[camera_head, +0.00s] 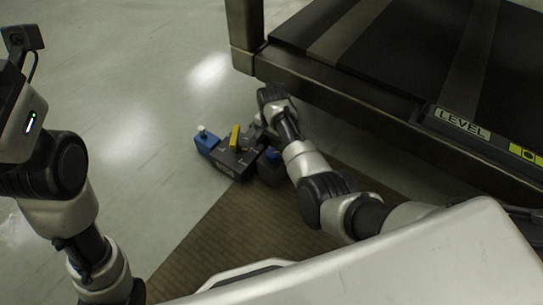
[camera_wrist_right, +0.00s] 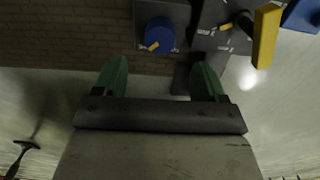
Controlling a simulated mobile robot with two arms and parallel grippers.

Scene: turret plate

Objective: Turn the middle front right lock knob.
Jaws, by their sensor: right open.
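A round blue knob (camera_wrist_right: 160,35) with a yellow pointer sits on a dark block in the right wrist view, just beyond my fingertips. In the head view a blue knob (camera_head: 272,153) shows on the dark turret plate (camera_head: 232,160), close beside my right arm. I cannot tell for sure whether it is the middle front right lock knob. My right gripper (camera_wrist_right: 160,72) is open, its two green fingers spread and empty, apart from the knob in the picture. In the head view my right arm partly hides the plate. My left arm is at the left, its fingers out of view.
A yellow lever (camera_head: 235,137) stands on the plate, also seen in the right wrist view (camera_wrist_right: 265,36). A blue block (camera_head: 207,142) with a white top is at the plate's left end. A dark framed bench (camera_head: 340,85) with a LEVEL label is at the right. The floor at left is clear.

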